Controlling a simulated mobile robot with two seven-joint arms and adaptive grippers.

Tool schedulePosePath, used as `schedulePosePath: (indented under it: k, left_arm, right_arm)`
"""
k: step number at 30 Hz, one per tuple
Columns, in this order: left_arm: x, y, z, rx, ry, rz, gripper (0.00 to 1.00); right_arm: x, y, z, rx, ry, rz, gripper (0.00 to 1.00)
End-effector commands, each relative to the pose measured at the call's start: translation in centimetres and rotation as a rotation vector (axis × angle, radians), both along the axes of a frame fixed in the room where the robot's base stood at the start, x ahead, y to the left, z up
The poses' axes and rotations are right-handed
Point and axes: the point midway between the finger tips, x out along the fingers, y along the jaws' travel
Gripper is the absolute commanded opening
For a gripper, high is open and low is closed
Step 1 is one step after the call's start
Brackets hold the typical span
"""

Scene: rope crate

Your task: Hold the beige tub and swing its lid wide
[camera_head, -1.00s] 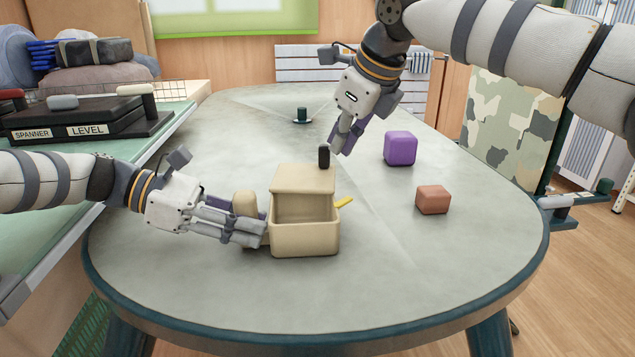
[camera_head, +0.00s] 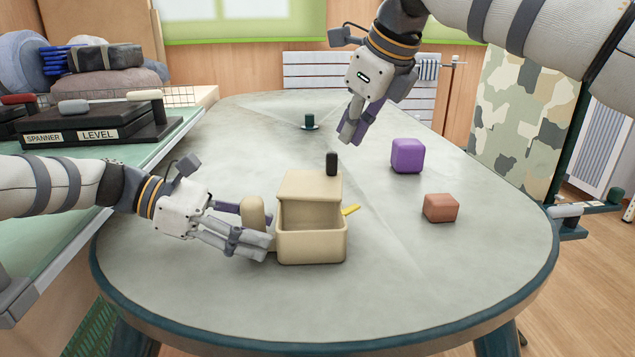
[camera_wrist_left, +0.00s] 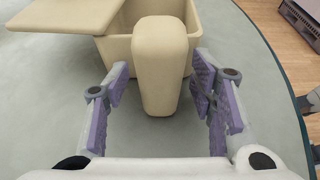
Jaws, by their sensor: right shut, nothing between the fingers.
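The beige tub (camera_head: 312,249) stands on the table with its mouth open. Its beige lid (camera_head: 310,186) is swung back behind the opening, with a dark upright knob (camera_head: 332,163) at its far edge. The lid also shows in the left wrist view (camera_wrist_left: 62,14). A beige handle (camera_head: 253,213) stands at the tub's left side. My left gripper (camera_head: 262,235) has its fingers either side of this handle (camera_wrist_left: 161,65), with small gaps seen in the wrist view. My right gripper (camera_head: 348,134) is shut and empty, above and beyond the knob, apart from it.
A yellow piece (camera_head: 351,209) shows behind the tub's right side, partly hidden. A purple block (camera_head: 407,156) and a reddish-brown block (camera_head: 440,208) lie to the right. A small green object (camera_head: 309,121) stands farther back. The table's front is clear.

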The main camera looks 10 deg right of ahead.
Motion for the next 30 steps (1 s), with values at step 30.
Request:
schedulePosePath:
  k: [30]
  left_arm:
    - [0.5,11.1,4.7,-0.001,-0.001,0.001,0.51]
  right_arm:
    - [0.0,0.0,0.0,0.0,0.0,0.0,0.0]
